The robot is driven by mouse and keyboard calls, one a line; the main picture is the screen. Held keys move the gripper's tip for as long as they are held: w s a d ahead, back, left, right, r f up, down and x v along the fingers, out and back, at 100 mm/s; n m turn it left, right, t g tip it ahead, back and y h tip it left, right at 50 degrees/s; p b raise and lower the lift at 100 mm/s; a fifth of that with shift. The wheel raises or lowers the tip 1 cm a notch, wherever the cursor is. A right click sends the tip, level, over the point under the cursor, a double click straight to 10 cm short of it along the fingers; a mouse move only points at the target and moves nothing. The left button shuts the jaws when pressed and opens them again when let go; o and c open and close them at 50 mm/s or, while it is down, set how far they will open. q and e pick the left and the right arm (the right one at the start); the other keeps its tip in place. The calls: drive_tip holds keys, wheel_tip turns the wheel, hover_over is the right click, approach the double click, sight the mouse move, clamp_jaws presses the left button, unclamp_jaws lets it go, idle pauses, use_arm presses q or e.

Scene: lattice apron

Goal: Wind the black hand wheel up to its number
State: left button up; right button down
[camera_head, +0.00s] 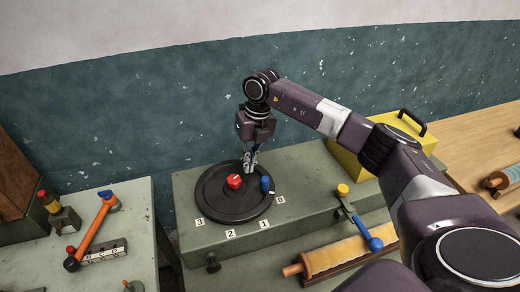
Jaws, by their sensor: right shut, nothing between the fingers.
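The black hand wheel (238,208) lies flat on top of a grey-green housing (330,203). It has a red hub (234,181) at its middle and a blue knob (265,185) near its right rim. White number tags 3, 2, 1 and 0 run along its front edge from left to right, with the 0 tag (280,199) nearest the blue knob. My right gripper (250,168) points down over the far part of the wheel, between hub and knob. Its fingers are shut and empty. I cannot tell whether they touch the wheel. My left gripper is out of view.
A yellow box (352,164) with a black handle stands at the back right. A blue-ended lever (362,230) and a rolling-pin-like roller (335,257) are right of the wheel. An orange lever (91,232) stands on a separate block at left.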

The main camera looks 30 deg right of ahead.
sight(265, 179)
drive_tip(key=d+r+h, duration=0.2)
drive_tip(key=d, duration=0.3)
drive_tip(key=shift+m+g, duration=0.3)
drive_tip(key=shift+s+f+b, duration=0.15)
drive_tip(key=shift+f+b, duration=1.1)
drive_tip(key=shift+f, duration=0.6)
drive_tip(key=shift+s+f+b, duration=0.15)
drive_tip(key=shift+f+b, duration=1.05)
drive_tip(key=shift+f, duration=0.6)
drive_tip(key=shift+s+a+r+p, duration=0.1)
drive_tip(key=shift+s+a+p, duration=0.1)
drive_tip(key=shift+s, duration=0.25)
drive_tip(key=shift+s+a+p, duration=0.1)
drive_tip(key=shift+s+p, duration=0.1)
drive_tip(key=shift+s, duration=0.25)
drive_tip(key=shift+s+a+p, duration=0.6)
drive_tip(key=shift+s+a, duration=0.25)
drive_tip(key=shift+s, duration=0.3)
drive_tip(key=shift+s+a, duration=0.4)
drive_tip(key=shift+a, duration=0.1)
drive_tip(key=shift+s+a, duration=0.25)
drive_tip(key=shift+a, duration=0.9)
drive_tip(key=shift+d, duration=0.1)
drive_tip(key=shift+w+d+b, duration=0.15)
drive_tip(key=shift+d+b, duration=0.2)
drive_tip(key=shift+d, duration=1.1)
